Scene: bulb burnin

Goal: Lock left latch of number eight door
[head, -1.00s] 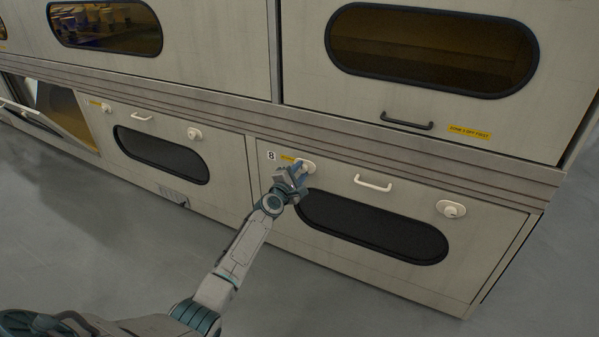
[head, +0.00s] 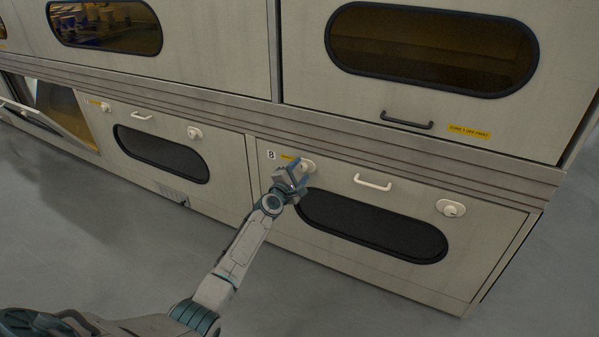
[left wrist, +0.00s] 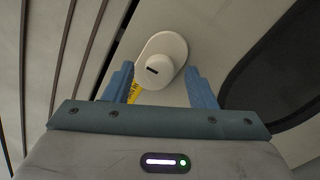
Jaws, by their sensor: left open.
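The number eight door (head: 350,259) is shut at the lower right in the head view, with an 8 label (head: 271,155) at its upper left. Its left latch (head: 308,166) is a cream oval plate with a round knob. My left gripper (head: 299,178) is open in front of this latch and partly covers it. In the left wrist view the latch knob (left wrist: 160,70), with a dark slot, lies between and just beyond the two blue fingertips (left wrist: 160,84), with a gap on each side. The right latch (head: 451,208) is near the door's other end. My right gripper is not in view.
A cream handle (head: 373,183) sits between the two latches, above a dark oval window (head: 375,226). A neighbouring shut door (head: 215,187) is to the left, and a tilted open door (head: 47,122) is farther left. The grey floor in front is clear.

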